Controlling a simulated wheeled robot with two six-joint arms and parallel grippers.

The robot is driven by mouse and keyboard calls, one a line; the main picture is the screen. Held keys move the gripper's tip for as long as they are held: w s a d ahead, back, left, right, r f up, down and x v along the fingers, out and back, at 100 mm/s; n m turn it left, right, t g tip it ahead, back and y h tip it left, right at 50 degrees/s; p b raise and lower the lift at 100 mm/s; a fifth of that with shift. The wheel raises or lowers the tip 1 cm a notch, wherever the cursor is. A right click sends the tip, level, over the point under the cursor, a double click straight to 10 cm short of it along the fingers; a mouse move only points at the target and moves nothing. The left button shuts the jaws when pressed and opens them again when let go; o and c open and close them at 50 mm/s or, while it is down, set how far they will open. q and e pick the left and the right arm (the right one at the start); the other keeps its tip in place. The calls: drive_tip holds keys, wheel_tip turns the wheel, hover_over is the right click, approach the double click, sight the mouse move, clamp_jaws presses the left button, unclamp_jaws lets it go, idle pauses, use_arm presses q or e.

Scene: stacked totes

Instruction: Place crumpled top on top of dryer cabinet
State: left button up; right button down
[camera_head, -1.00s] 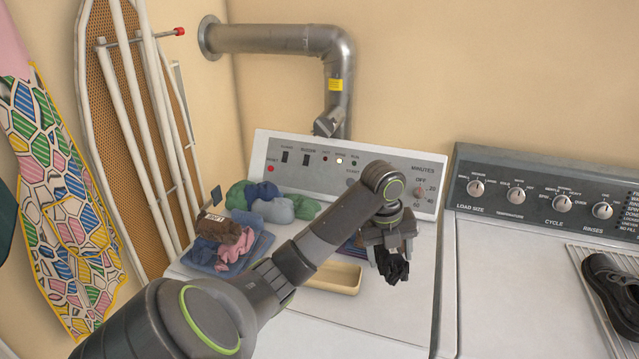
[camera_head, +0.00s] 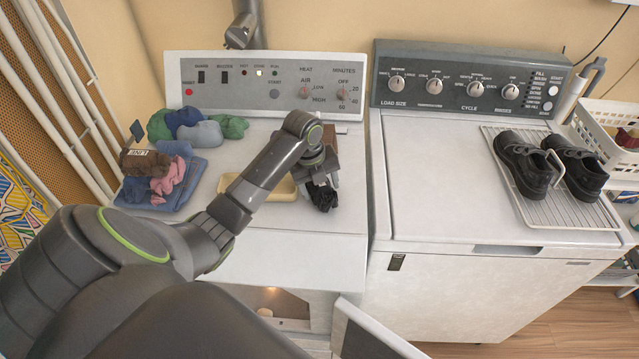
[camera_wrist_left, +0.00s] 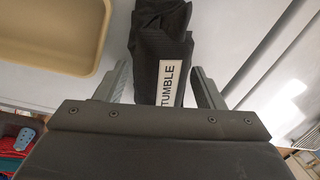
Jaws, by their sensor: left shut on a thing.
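The crumpled top (camera_head: 322,196) is a black cloth bundle with a white "TUMBLE" label. My left gripper (camera_head: 318,182) is shut on it, over the right part of the white dryer cabinet's top (camera_head: 265,220). In the left wrist view the black cloth (camera_wrist_left: 155,38) hangs between the two fingers of the gripper (camera_wrist_left: 162,88), label towards the camera. I cannot tell whether the cloth touches the dryer top. My right gripper is not in view.
A shallow yellow tray (camera_head: 232,184) lies just left of the gripper. Folded and crumpled clothes (camera_head: 160,172) fill the dryer's left side, with green and blue bundles (camera_head: 200,130) behind. The dryer's front is open below. A washer (camera_head: 440,180) with black shoes (camera_head: 525,165) stands right.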

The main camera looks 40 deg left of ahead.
sight(312, 185)
use_arm(q)
drive_tip(key=shift+f, duration=0.15)
drive_tip(key=o, duration=0.8)
drive_tip(key=shift+r, duration=0.2)
drive_tip(key=r, duration=0.3)
drive_tip(key=s+r+b, duration=0.1)
drive_tip(key=r, duration=0.2)
drive_tip(key=a+r+b, duration=0.1)
drive_tip(key=r, duration=0.2)
drive_tip(key=shift+s, duration=0.2)
drive_tip(key=shift+s+a+r+p, duration=0.15)
drive_tip(key=shift+r+p, duration=0.2)
drive_tip(key=shift+r, duration=0.4)
drive_tip(key=shift+s+r+p, duration=0.2)
drive_tip(key=shift+r+p, duration=0.2)
drive_tip(key=shift+r, duration=0.25)
